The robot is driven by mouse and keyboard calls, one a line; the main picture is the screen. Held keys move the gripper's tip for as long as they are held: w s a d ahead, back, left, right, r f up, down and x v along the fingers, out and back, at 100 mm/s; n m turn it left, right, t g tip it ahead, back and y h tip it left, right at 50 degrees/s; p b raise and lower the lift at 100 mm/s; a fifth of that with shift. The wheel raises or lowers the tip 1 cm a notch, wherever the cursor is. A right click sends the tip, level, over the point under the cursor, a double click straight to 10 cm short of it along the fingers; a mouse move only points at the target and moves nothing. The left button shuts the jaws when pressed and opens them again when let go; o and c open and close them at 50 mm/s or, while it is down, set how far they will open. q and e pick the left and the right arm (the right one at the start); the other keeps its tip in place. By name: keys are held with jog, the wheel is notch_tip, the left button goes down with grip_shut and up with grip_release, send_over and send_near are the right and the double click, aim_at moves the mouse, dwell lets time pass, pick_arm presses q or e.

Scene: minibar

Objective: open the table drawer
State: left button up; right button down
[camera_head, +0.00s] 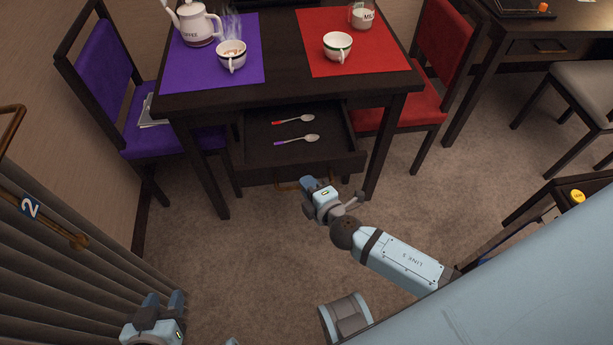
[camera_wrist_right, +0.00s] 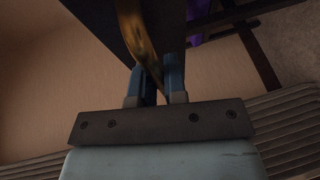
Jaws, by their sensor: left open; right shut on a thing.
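The dark wooden table (camera_head: 285,84) stands upper centre in the head view. Its drawer (camera_head: 345,164) is pulled out towards me, and two spoons lie in it: one with a red handle (camera_head: 293,120) and one with a purple handle (camera_head: 297,139). My right gripper (camera_head: 306,184) is at the drawer's front, shut on the brass drawer handle (camera_head: 287,185). The handle also shows between the blue fingers in the right wrist view (camera_wrist_right: 140,45). My left gripper (camera_head: 162,300) is open and empty at the lower left, well away from the table.
A purple mat (camera_head: 185,75) with a coffee pot (camera_head: 197,24) and cup (camera_head: 231,56), and a red mat (camera_head: 385,58) with another cup (camera_head: 337,46), lie on the table. A purple chair (camera_head: 105,75) and red chair (camera_head: 440,45) flank it. Carpet in front is clear.

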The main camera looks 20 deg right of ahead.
jog(key=shift+s+a, duration=0.2)
jog(key=shift+s, duration=0.6)
jog(key=c, duration=1.2)
grip_release()
